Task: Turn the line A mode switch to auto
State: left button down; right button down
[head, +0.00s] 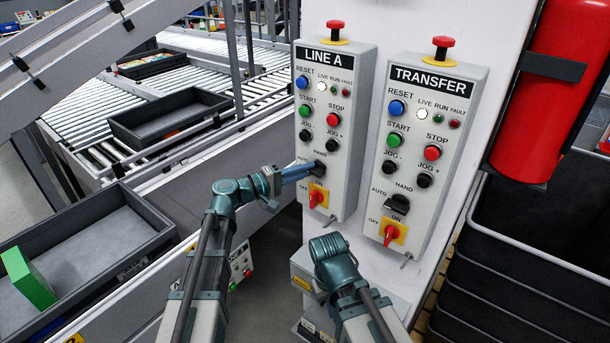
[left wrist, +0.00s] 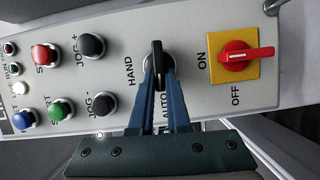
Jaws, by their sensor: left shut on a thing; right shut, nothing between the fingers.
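The LINE A panel (head: 330,130) is a pale box on the white post. Its black mode switch (left wrist: 157,50) sits below the JOG buttons, with HAND and AUTO labels beside it. My left gripper (head: 312,170) reaches it from the left and is shut on its handle; the blue fingers also show in the left wrist view (left wrist: 158,80). There the handle lies in line with the fingers, towards the AUTO side. The fingers partly cover the handle and the AUTO label. My right gripper (head: 335,246) is shut and empty, lower and in front of the post.
A red rotary switch (head: 318,198) on a yellow plate is just below the mode switch. The similar TRANSFER panel (head: 436,130) stands to the right. A red cylinder (head: 550,75) and black crates (head: 530,230) are at the right. A conveyor with trays (head: 165,115) runs at the left.

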pick_arm(q)
jog(key=shift+s+f+n, duration=0.1)
jog(key=shift+f+n, duration=0.05)
jog(key=shift+n, duration=0.25)
jog(key=c, duration=0.9)
grip_release()
jog(key=v, duration=1.3)
jog(key=shift+s+a+f, duration=0.15)
jog(key=shift+s+a, duration=0.05)
jog(key=shift+a, duration=0.15)
